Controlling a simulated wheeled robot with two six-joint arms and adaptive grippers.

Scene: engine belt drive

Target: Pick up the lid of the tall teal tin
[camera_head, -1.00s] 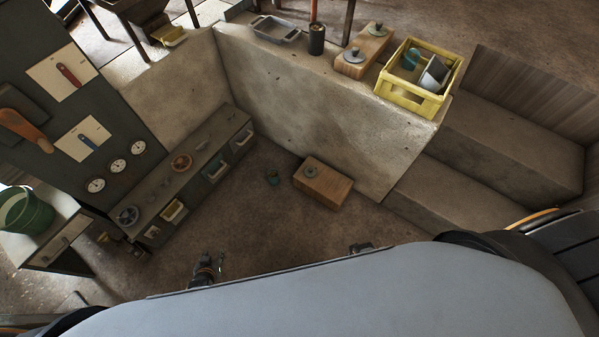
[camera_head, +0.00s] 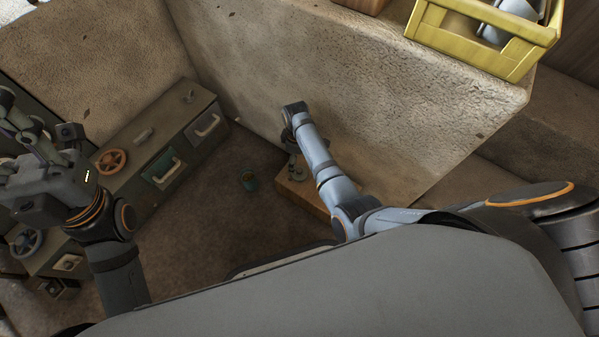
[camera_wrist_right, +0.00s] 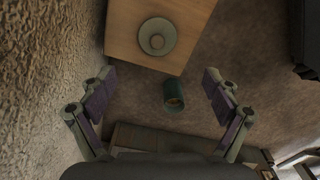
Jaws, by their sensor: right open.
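The teal tin (camera_head: 249,180) stands on the floor, open at the top; it also shows in the right wrist view (camera_wrist_right: 173,94). A round grey-green lid with a knob (camera_wrist_right: 157,37) lies on a wooden block (camera_wrist_right: 190,15), beside the tin. In the head view the block (camera_head: 300,196) is partly covered by my right arm. My right gripper (camera_wrist_right: 160,78) is open and empty, above the floor near the block; the lid lies beyond its fingertips in the wrist view.
A rough concrete wall (camera_head: 330,60) rises close beside the right gripper. A yellow crate (camera_head: 480,40) stands on its top. A low dark drawer cabinet (camera_head: 185,125) lies to the left, with an orange handwheel (camera_head: 111,161) on it. The floor between cabinet and block is clear.

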